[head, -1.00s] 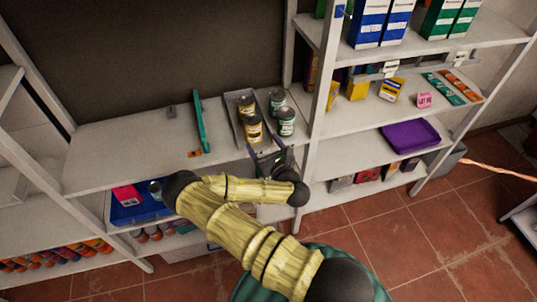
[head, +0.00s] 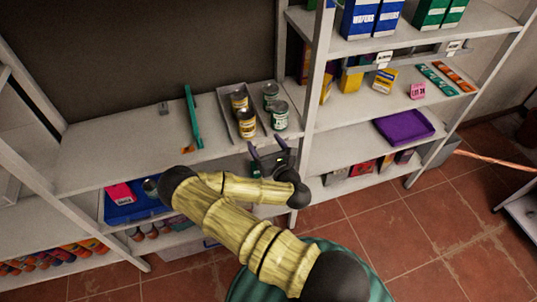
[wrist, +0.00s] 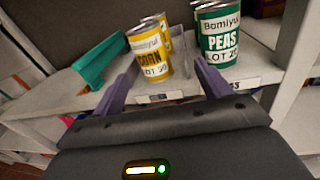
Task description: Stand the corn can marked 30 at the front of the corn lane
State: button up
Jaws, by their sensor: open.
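Two yellow corn cans stand upright in a lane of the tray on the middle shelf, the front one (head: 247,124) ahead of the rear one (head: 238,100). In the wrist view the front corn can (wrist: 150,55) shows a lot number too blurred to read surely; the rear one (wrist: 163,22) is partly hidden. Green peas cans (head: 280,117) (wrist: 219,38) stand in the lane to the right. My gripper (head: 268,146) is open and empty, just in front of the shelf edge, apart from the cans; its fingers show in the wrist view (wrist: 164,82).
A teal strip (head: 193,115) lies left of the tray (head: 225,119). A blue bin (head: 125,212) below holds a pink box and a can, partly behind my arm. A shelf post (head: 312,90) stands right of the cans.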

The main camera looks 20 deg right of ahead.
jog(key=s+d+f+m+g+h, duration=0.1)
jog(key=d+m+g+h, duration=0.3)
jog(key=m, duration=0.8)
jog(key=s+d+f+m+g+h, duration=0.15)
jog(key=d+m+g+h, duration=0.25)
jog(key=m, duration=0.8)
jog(key=s+a+r+m+g+y, duration=0.5)
jog(key=s+a+r+m+g, duration=0.2)
jog(key=s+a+r+m, duration=0.4)
jog(key=s+r+m, duration=0.1)
jog(key=s+r, duration=0.3)
jog(key=shift+s+a+r+m+y, duration=0.2)
jog(key=shift+s+m+y, duration=0.1)
jog(key=shift+s+y, duration=0.1)
